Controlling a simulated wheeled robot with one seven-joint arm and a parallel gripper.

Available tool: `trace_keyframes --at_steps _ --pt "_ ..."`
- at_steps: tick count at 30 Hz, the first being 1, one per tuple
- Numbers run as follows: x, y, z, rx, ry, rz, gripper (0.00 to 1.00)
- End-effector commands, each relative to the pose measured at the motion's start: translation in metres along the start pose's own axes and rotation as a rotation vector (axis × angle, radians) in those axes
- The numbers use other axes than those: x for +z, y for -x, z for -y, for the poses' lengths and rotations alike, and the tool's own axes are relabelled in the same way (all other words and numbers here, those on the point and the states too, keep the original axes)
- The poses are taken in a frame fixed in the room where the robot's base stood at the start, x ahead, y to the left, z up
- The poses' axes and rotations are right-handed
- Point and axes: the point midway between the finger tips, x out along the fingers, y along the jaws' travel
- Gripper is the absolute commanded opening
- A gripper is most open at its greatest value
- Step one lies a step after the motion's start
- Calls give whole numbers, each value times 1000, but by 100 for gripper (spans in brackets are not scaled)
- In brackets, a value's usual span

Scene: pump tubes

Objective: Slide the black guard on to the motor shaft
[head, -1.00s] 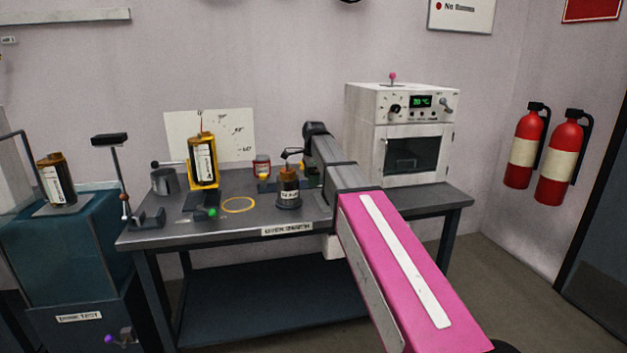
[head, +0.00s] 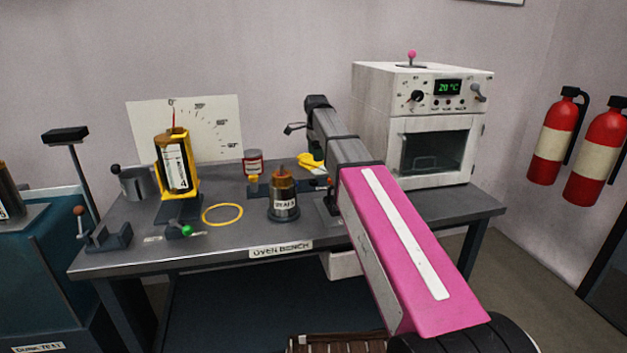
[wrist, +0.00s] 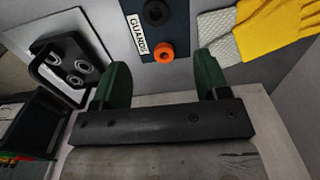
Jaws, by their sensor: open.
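The black guard (wrist: 156,12) is a ring on a dark blue plate marked GUARDS, at the top of the wrist view. An orange guard (wrist: 163,52) sits on the same plate, nearer my gripper. My gripper (wrist: 160,72) is open and empty; its green fingers are spread either side of the orange guard's line, with the black guard farther off. A motor (head: 284,200) with a copper-coloured upright shaft (head: 281,173) stands on the bench, left of my arm.
The bench (head: 150,250) also holds an amber cylinder in a yellow cradle (head: 176,170), a yellow ring (head: 222,214) and a grey cup (head: 136,184). A white oven (head: 425,120) stands right of my arm. Yellow gloves (wrist: 275,30) lie beside the guard plate.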

Motion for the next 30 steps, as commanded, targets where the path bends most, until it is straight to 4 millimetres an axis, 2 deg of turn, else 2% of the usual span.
trace_keyframes --at_steps 10,19,27,30 --pt "0 -44 -1 2 0 0 68" --pt "2 -65 -2 1 0 0 68" --pt "3 -100 -4 1 0 0 68" --pt "3 -106 -4 0 0 0 68"
